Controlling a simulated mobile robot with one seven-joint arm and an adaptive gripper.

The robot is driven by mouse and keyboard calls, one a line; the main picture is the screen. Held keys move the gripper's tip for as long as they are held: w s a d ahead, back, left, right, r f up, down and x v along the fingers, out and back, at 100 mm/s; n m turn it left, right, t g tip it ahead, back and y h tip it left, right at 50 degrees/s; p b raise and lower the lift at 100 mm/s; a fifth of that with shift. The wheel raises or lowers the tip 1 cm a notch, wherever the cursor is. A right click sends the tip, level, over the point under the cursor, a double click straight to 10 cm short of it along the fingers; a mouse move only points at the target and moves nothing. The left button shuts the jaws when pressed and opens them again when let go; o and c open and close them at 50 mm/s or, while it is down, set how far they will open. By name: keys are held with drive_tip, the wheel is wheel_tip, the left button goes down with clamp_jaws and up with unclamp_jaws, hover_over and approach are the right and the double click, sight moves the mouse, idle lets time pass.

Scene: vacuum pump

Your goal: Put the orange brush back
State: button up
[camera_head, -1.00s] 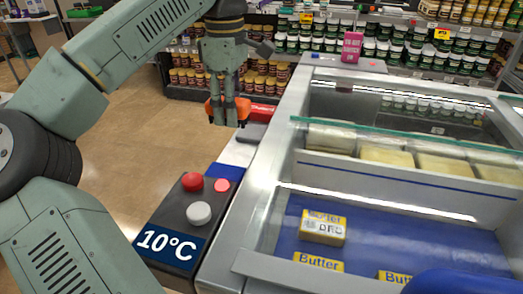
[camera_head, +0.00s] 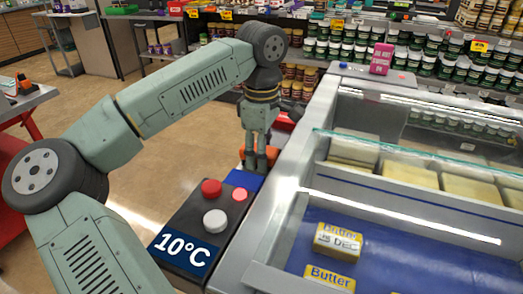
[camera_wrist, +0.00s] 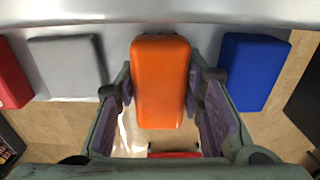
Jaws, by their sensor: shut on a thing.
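The orange brush (camera_wrist: 160,80) is a rounded orange block in the middle of the wrist view. My gripper (camera_wrist: 158,105) is shut on it, with a finger on each side. In the head view my gripper (camera_head: 256,163) points down beside the cooler's left side, just behind the blue block (camera_head: 243,181); only a little of the orange brush (camera_head: 243,157) shows between the fingers. In the wrist view the brush lies in a row between a grey block (camera_wrist: 68,66) and the blue block (camera_wrist: 251,71). I cannot tell whether it touches the cooler.
A red block (camera_wrist: 12,76) is at the wrist view's left. The cooler (camera_head: 290,215) holds butter packs (camera_head: 338,240). A control box (camera_head: 195,235) with red and white buttons and a 10°C label is near my arm. Shelves of jars (camera_head: 390,55) stand behind. The floor (camera_head: 150,170) at left is open.

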drive_tip(key=shift+f, duration=0.1)
drive_tip(key=shift+f, duration=0.15)
drive_tip(key=o, duration=1.1)
wheel_tip(320, 180, up, 12)
drive_tip(key=b, duration=0.1)
drive_tip(key=shift+r, duration=0.25)
